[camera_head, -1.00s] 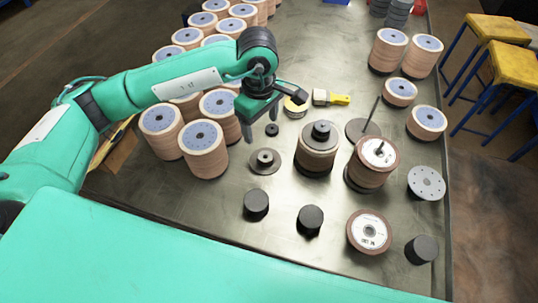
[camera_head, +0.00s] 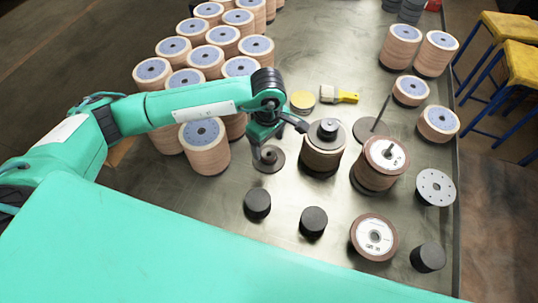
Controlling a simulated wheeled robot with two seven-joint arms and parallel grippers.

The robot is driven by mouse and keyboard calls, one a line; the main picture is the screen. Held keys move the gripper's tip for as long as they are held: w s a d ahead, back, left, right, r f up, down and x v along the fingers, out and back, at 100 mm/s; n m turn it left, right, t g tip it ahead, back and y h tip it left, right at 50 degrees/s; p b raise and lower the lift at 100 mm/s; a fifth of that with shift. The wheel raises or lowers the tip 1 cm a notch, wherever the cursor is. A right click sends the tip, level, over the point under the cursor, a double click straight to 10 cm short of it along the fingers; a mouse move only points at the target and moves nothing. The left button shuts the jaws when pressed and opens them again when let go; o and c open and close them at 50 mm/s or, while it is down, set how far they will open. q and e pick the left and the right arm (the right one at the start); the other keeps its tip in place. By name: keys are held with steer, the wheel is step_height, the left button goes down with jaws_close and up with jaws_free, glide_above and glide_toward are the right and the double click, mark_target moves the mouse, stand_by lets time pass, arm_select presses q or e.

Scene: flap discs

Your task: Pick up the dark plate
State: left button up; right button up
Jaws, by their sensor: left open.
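A dark round plate (camera_head: 274,168) with a raised hub lies flat on the metal table, left of the middle. My left gripper (camera_head: 265,148) is open and points down over the plate's far side. Its fingers hide part of the plate and hub, and I cannot tell whether they touch it. A second dark plate (camera_head: 365,136) with an upright rod stands farther right. My right gripper is not in view.
A disc stack (camera_head: 322,160) with a dark cap stands close right of my left gripper. Tall disc stacks (camera_head: 205,150) crowd the left. Black cylinders (camera_head: 257,204) stand in front. A yellow-handled brush (camera_head: 340,96) lies behind. Bare table (camera_head: 225,195) shows at front left.

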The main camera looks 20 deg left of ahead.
mark_target(269, 151)
arm_select(q)
steer(key=shift+s+f+p, duration=0.1)
steer(key=shift+f+p, duration=0.25)
step_height(269, 151, down, 4)
steer(key=shift+d+r+p, duration=0.15)
steer(key=shift+r+p, duration=0.1)
steer(key=shift+p, duration=0.55)
steer(key=shift+f, duration=0.45)
steer(key=c, duration=1.4)
steer(key=shift+o, duration=0.2)
steer(key=shift+r, duration=0.1)
